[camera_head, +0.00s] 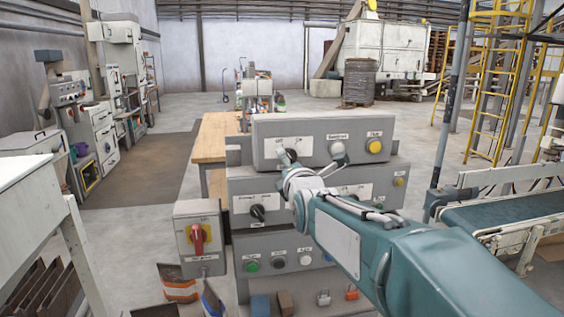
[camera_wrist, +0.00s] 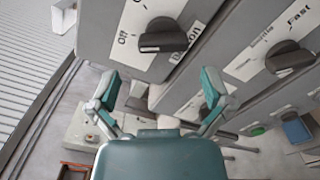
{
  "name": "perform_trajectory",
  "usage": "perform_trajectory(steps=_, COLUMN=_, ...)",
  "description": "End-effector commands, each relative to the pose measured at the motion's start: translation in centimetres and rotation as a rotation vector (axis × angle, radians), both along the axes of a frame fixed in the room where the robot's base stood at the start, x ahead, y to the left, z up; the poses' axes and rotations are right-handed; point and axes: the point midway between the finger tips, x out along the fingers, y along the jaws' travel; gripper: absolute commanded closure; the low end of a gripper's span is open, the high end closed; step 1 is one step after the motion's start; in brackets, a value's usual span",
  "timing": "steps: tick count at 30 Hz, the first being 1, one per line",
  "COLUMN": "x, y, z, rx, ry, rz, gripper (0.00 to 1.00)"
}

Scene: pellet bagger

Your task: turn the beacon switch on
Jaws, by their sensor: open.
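The beacon switch is a black rotary knob (camera_wrist: 163,36) on a grey panel in the wrist view, above a "Beacon" label. Its bar lies nearly level in that picture, one end toward the word "Off". In the head view its dark knob (camera_head: 291,157) shows at the left of the top panel, partly behind my wrist. My gripper (camera_wrist: 160,88) is open and empty, its two teal fingers spread wide. The knob shows beyond the fingertips, apart from them.
Below is a second panel with another black knob (camera_head: 257,212), also in the wrist view (camera_wrist: 290,58). A red rotary switch (camera_head: 199,238) stands at the left. A white push button (camera_head: 337,150) and a yellow one (camera_head: 375,147) share the top panel. A conveyor (camera_head: 505,212) is at right.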

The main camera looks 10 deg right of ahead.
Motion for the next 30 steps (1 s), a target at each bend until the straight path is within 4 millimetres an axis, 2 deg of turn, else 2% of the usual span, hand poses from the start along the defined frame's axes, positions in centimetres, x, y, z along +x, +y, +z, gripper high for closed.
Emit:
perform_trajectory(steps=3, x=1.7, y=-0.4, z=-0.1, rx=0.002, ry=0.002, rz=-0.002, gripper=0.0)
perform_trajectory(steps=6, x=2.5, y=-0.7, z=0.0, rx=0.004, ry=0.002, rz=-0.003, gripper=0.0)
perform_trajectory(steps=17, x=2.9, y=-0.3, z=0.0, rx=0.001, ry=0.0, rz=-0.001, gripper=0.0)
perform_trajectory(steps=18, x=2.9, y=-0.2, z=0.0, rx=0.001, ry=0.0, rz=-0.001, gripper=0.18)
perform_trajectory(steps=20, x=2.9, y=-0.2, z=0.0, rx=0.0, ry=0.0, rz=-0.001, gripper=0.45)
perform_trajectory(steps=21, x=2.9, y=-0.2, z=0.0, rx=0.001, ry=0.0, rz=-0.001, gripper=0.62)
perform_trajectory(steps=22, x=2.9, y=-0.3, z=0.0, rx=0.001, ry=0.001, rz=-0.002, gripper=0.76)
perform_trajectory(steps=23, x=2.9, y=-0.3, z=0.0, rx=0.001, ry=0.001, rz=-0.002, gripper=0.79)
perform_trajectory(steps=30, x=2.9, y=-0.3, z=0.0, rx=0.006, ry=0.001, rz=-0.001, gripper=0.79)
